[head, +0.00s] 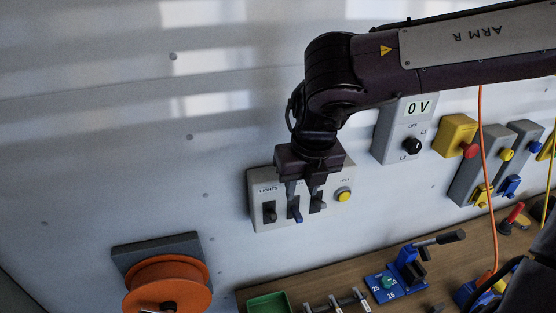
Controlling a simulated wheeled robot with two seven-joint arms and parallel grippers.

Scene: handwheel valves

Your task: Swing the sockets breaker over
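A grey breaker box (258,220) is fixed to the wall, with a row of three toggle levers. The left lever (269,212) is dark and sits under a "LIGHTS" label. The labels over these two are hidden by my gripper, so I cannot read which is sockets. My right gripper (303,190) points down in front of the box. Its two fingers are apart with a gap between them, close to the middle and right levers. I cannot tell whether they touch. My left gripper is not in view.
A yellow button (343,195) sits at the box's right end. A meter box (393,150) reading "0 V" with a black knob is up right. Further right are a yellow box with a red button (471,151) and hanging cables.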

